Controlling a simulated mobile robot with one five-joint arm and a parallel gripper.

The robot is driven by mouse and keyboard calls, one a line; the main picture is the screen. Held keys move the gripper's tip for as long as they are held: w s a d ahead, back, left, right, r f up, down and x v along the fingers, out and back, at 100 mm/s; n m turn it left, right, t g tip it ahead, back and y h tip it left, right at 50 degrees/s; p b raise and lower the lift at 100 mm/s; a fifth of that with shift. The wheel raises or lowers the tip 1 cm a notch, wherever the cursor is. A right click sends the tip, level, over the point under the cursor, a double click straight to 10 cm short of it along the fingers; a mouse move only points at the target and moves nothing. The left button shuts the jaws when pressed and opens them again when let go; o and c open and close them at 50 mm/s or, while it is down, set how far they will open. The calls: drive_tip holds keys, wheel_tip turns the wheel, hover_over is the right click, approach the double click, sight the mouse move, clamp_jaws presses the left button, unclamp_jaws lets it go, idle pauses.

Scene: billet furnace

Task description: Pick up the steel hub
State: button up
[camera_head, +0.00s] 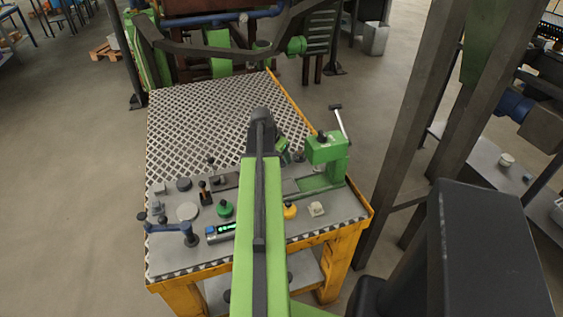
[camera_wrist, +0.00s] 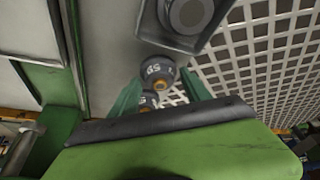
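My gripper (camera_wrist: 160,77) shows in the wrist view with its two green fingers apart. A dark round piece with pale markings (camera_wrist: 155,68) lies beyond and between the fingertips, and a smaller similar one (camera_wrist: 148,101) shows nearer. I cannot see either finger touching them. A grey round metal piece (camera_wrist: 187,14), possibly the steel hub, sits in a shallow dark tray (camera_wrist: 150,28) at the top, cut by the frame edge.
The yellow-framed table (camera_head: 190,125) has a clear perforated far half. Its near half holds a green press-like fixture (camera_head: 328,150), a blue clamp (camera_head: 173,229), a pale disc (camera_head: 187,211), a dark disc (camera_head: 184,184), a green knob (camera_head: 225,208) and a yellow piece (camera_head: 290,211). Steel posts stand at right.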

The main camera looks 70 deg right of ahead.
clamp_jaws()
drive_tip(key=shift+r, duration=0.1)
